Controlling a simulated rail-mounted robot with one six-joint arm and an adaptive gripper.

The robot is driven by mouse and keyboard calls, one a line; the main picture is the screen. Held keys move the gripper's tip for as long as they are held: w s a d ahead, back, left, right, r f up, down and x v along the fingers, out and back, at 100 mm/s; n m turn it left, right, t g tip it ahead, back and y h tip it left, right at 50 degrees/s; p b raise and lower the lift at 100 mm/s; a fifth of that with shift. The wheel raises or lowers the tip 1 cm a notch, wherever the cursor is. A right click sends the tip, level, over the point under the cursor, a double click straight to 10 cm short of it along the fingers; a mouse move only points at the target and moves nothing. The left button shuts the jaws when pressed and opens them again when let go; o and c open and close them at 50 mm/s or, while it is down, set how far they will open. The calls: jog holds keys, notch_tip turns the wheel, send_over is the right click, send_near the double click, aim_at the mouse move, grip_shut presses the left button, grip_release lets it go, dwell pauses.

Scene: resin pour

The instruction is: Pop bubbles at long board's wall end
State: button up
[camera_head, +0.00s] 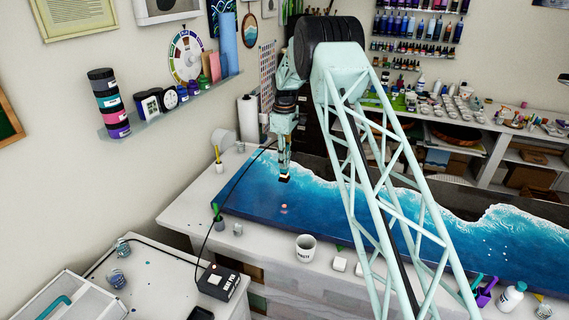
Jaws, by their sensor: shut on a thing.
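The long board (325,219) lies on the white bench, coated in glossy blue resin with white wave foam. Its left end is toward the wall. My gripper (285,174) hangs over that left part, shut on a corded tool (284,179) that points down; the fingers and tool are small here. The tool tip looks a little above the surface. A small pinkish-orange spot (284,208) shows on the resin just below it. Bubbles near the tool are too small to make out. Several small white dots (490,252) show on the board's right part.
A black cable (229,192) runs from a control box (217,281) on the front side table up toward my gripper.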

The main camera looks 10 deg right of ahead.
jog(key=shift+r+p, duration=0.7)
jog(key=shift+r, duration=1.75)
